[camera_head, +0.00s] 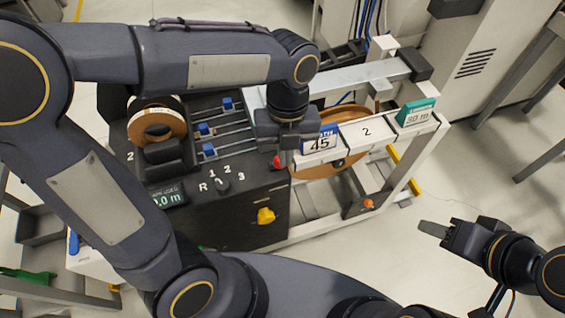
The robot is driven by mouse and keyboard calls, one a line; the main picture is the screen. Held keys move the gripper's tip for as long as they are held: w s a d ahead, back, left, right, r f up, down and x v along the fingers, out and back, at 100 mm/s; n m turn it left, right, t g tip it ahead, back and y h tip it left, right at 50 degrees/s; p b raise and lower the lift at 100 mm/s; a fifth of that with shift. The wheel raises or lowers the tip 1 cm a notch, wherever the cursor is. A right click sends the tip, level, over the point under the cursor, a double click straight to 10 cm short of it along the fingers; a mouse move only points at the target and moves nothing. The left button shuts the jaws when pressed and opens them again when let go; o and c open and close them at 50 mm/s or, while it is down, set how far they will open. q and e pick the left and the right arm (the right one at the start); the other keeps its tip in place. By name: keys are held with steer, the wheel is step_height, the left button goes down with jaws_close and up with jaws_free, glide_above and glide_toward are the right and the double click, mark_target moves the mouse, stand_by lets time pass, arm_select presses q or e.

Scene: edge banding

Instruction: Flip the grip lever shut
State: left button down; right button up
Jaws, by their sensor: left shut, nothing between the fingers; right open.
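My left gripper (287,150) points down over the right edge of the dark machine panel (240,188). It is shut and empty. A small red knob (278,162) shows right at its fingertips; I cannot tell whether they touch. This knob may be the grip lever's end, but the lever's body is hidden or too small to make out. My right gripper (438,230) is open and empty, over the floor at the lower right, well away from the machine.

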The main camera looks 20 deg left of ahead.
mark_target(277, 163)
arm_select(q)
step_height(277, 163, down, 9)
steer(key=w+a+p, duration=0.1)
steer(key=w, duration=0.1)
steer(key=shift+a, duration=0.2)
steer(key=shift+w+r, duration=0.15)
stand_by(0.5)
